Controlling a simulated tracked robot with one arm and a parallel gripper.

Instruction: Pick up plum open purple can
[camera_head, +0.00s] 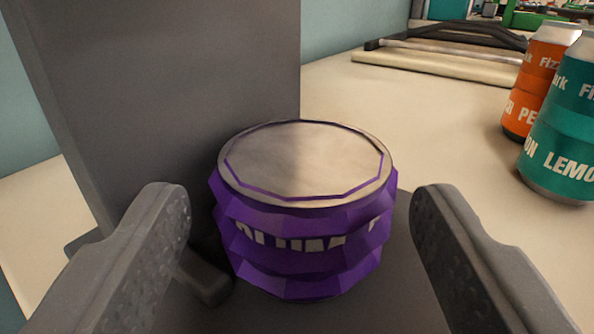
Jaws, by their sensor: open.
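The purple can (305,235) stands upright in the middle of the camera_head view, with a silver top and partly readable white lettering. Its sides are dented and crumpled. It stands on a dark grey flat surface in front of a tall grey panel. My gripper (298,215) is open, with one finger on each side of the can. The can's underside is hidden.
A tall grey panel (180,90) rises close behind and left of the can. An orange can (535,85) and a teal can (565,125) stand on the beige table (420,130) at the right. A dark-handled object (450,45) lies at the back.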

